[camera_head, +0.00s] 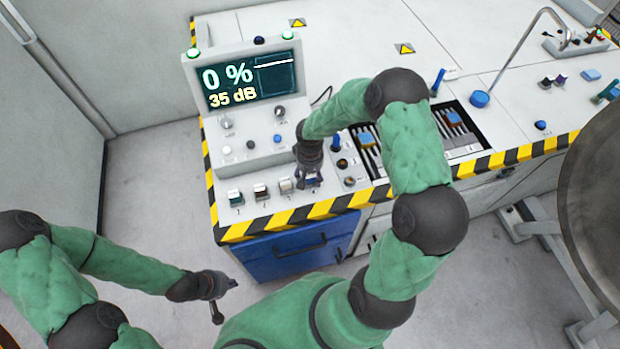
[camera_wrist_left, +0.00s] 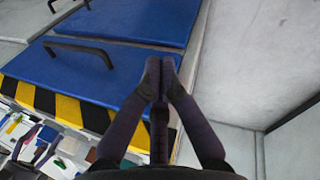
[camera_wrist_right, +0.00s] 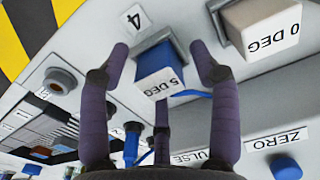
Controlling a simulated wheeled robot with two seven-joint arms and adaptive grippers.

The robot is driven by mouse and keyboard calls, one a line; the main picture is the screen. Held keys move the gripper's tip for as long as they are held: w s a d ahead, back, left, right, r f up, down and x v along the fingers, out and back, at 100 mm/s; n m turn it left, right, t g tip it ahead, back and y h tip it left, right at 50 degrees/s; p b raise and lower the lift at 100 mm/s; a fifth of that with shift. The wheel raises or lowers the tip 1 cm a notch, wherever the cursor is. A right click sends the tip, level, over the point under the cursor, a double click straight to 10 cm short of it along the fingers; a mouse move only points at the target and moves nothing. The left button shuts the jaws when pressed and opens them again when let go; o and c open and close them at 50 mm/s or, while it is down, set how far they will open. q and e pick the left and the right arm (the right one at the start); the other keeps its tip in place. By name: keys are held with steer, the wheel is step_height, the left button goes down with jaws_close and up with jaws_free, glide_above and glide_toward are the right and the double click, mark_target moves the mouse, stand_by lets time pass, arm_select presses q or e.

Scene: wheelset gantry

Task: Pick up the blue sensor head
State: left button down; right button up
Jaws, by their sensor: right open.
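The blue sensor head (camera_wrist_right: 156,60) has a pale face marked 5 DEG and sits in the console's front row beside the label 4. In the head view it is mostly hidden under my right gripper (camera_head: 309,176). In the right wrist view my right gripper (camera_wrist_right: 158,54) is open, with one finger on either side of the blue head. I cannot tell whether the fingers touch it. My left gripper (camera_head: 224,293) is off to the left, low over the floor in front of the console. In the left wrist view its fingertips (camera_wrist_left: 160,66) are together, with nothing between them.
A beige 0 DEG head (camera_wrist_right: 262,25) stands right beside the blue one. Other heads (camera_head: 261,191) line the front row. The display (camera_head: 250,82) stands behind. Knobs and a blue ZERO button (camera_wrist_right: 285,167) are close by. A blue drawer (camera_head: 285,255) is below.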

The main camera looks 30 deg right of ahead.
jaws_close()
steer(key=shift+r, duration=0.2)
steer(key=shift+r, duration=0.6)
steer(key=s+a+r+p, duration=0.2)
steer(key=s+r+p, duration=0.1)
steer(key=s+r, duration=0.8)
steer(key=s, duration=0.2)
steer(key=shift+s+a+r, duration=0.3)
steer(key=shift+s, duration=0.05)
